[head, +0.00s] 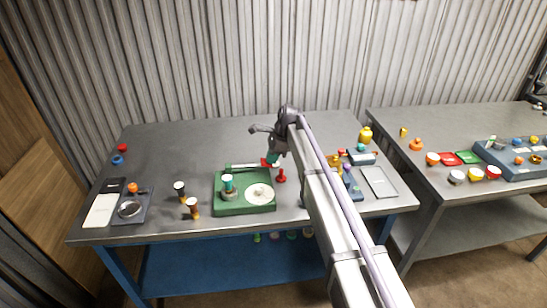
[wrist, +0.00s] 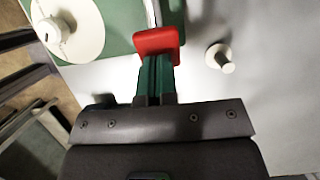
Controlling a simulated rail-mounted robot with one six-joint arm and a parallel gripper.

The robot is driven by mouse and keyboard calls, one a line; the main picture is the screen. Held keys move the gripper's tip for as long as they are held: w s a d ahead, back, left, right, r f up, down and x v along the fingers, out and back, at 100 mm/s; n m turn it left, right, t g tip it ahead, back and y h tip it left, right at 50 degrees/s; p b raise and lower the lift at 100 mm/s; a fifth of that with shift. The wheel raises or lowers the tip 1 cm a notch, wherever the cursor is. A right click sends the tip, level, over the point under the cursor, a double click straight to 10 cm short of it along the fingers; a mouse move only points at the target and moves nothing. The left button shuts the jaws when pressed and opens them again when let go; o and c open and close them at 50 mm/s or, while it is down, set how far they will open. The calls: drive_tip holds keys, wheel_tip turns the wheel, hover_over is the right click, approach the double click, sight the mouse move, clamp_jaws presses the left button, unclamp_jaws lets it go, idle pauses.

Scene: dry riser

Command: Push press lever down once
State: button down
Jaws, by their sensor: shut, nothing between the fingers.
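The press has a green base (head: 245,208) on the near table, with a pale disc (head: 260,193) and a teal-topped post (head: 228,184) on it. Its lever ends in a red handle (head: 265,162) at the back right of the base. In the wrist view the red handle (wrist: 157,40) sits at the end of a thin grey bar. My gripper (head: 272,159) is at the handle. Its green fingers (wrist: 157,62) are shut and empty, with their tips at the near edge of the handle. I cannot tell whether they touch it.
A red peg (head: 281,176) stands just right of the press. Two small cups (head: 192,206) (head: 180,190) stand left of it. A dark scale (head: 130,208) lies farther left. Bottles and a blue holder (head: 352,188) crowd the right side. The table behind the press is clear.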

drive_tip(key=d+p+v, duration=0.1)
drive_tip(key=p+v, duration=1)
drive_tip(key=v, duration=0.2)
drive_tip(key=shift+w+d+p, duration=0.2)
drive_tip(key=shift+d+p, duration=0.1)
drive_tip(key=shift+r, duration=0.1)
drive_tip(key=s+d+f+n+h, duration=0.1)
drive_tip(key=s+d+n, duration=0.4)
drive_tip(key=s, duration=0.7)
drive_tip(key=s+d+f+n+h+b, duration=0.1)
drive_tip(key=s+d+n, duration=0.4)
drive_tip(key=s+d, duration=0.3)
drive_tip(key=s+d+f+n+t+h, duration=0.1)
drive_tip(key=s+d+n, duration=0.4)
drive_tip(key=s, duration=1.1)
drive_tip(key=shift+d+h+b, duration=0.4)
drive_tip(key=shift+d, duration=0.55)
